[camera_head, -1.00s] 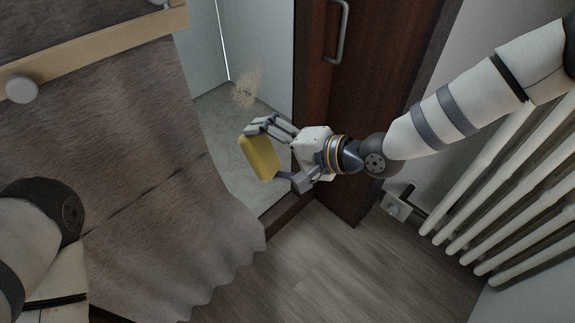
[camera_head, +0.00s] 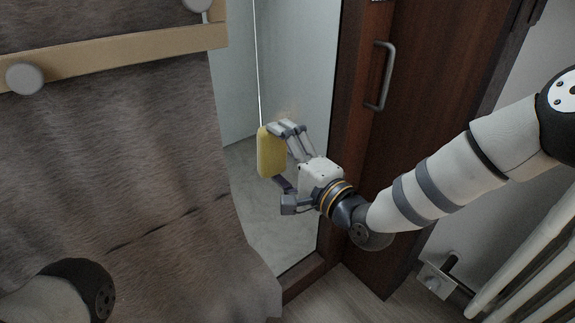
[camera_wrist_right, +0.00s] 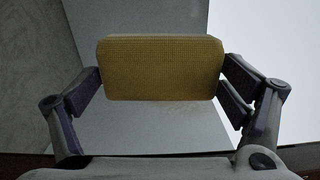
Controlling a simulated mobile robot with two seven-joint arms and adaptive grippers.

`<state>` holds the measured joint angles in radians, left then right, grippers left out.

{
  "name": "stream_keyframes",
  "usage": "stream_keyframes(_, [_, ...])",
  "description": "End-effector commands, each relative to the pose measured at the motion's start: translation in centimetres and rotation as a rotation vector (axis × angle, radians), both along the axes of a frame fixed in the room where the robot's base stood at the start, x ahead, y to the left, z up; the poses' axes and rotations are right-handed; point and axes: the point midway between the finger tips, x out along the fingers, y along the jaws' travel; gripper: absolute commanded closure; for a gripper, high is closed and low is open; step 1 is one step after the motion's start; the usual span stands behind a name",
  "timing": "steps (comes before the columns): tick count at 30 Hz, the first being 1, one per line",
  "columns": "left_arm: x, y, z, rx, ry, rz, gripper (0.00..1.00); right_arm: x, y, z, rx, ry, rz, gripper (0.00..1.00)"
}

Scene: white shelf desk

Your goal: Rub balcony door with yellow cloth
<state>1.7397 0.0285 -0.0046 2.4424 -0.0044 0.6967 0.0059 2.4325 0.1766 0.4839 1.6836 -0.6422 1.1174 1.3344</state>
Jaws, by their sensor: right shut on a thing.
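A yellow cloth (camera_head: 270,152), looking like a flat pad with rounded corners, is held in my right gripper (camera_head: 281,168). In the right wrist view the cloth (camera_wrist_right: 160,68) spans between the two fingers of the gripper (camera_wrist_right: 160,82). The balcony door has a pale glass pane (camera_head: 300,75) in a dark brown frame (camera_head: 345,110). My left gripper is out of view; only part of the left arm shows.
A dark wooden panel with a metal handle (camera_head: 386,75) stands right of the glass. A white radiator (camera_head: 530,270) is at the lower right. A grey-brown curtain (camera_head: 120,170) hangs at the left, with a wooden rail with round knobs (camera_head: 130,53) across it.

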Motion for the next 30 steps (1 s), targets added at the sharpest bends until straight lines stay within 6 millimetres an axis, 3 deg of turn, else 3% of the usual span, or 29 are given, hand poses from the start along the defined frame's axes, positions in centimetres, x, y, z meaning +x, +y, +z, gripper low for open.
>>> stream_keyframes(30, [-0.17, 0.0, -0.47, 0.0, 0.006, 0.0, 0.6, 0.88, 0.65, 0.04, 0.0, -0.001, 0.001, 0.31])
